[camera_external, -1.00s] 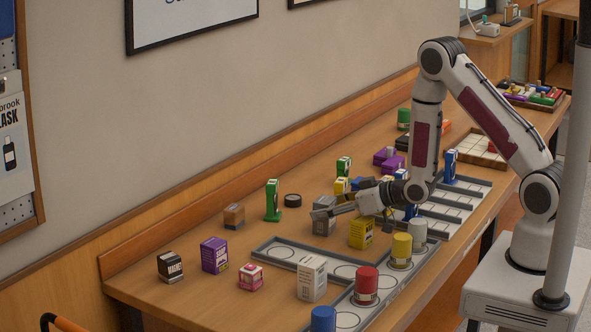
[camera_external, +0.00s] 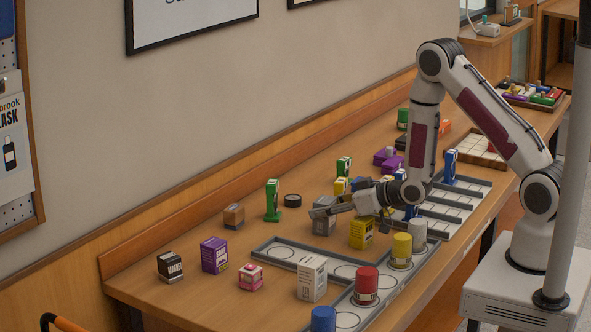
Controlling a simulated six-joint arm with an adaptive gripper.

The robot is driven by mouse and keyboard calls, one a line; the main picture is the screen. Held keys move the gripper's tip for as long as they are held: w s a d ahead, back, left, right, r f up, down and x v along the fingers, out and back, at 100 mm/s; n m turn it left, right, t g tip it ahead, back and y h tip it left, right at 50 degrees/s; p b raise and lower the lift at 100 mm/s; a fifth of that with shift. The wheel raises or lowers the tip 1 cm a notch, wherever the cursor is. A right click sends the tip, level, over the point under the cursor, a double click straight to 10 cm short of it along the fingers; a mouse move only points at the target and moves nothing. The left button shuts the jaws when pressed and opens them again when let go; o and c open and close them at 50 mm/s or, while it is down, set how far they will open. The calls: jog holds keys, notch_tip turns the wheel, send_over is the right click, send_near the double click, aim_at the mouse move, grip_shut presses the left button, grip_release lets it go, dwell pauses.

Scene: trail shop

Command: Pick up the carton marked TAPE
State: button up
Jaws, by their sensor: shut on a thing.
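My gripper (camera_external: 328,209) is low over the middle of the table, its fingers shut on a grey carton (camera_external: 324,228). The fingers cover part of the carton's upper half. The carton stands upright, and I cannot tell whether it touches the table. Its lettering is too small and too covered to read. I cannot make out the word TAPE on any carton in this view.
A yellow carton (camera_external: 361,233) stands close on the right of the grey one. A black ring (camera_external: 292,200) and a green item (camera_external: 272,201) are behind it. A white carton (camera_external: 312,279) and a red can (camera_external: 366,286) are nearer the front. Free table lies left of the grey carton.

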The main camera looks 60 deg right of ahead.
jog(key=shift+r, duration=0.15)
jog(key=shift+r, duration=4.9)
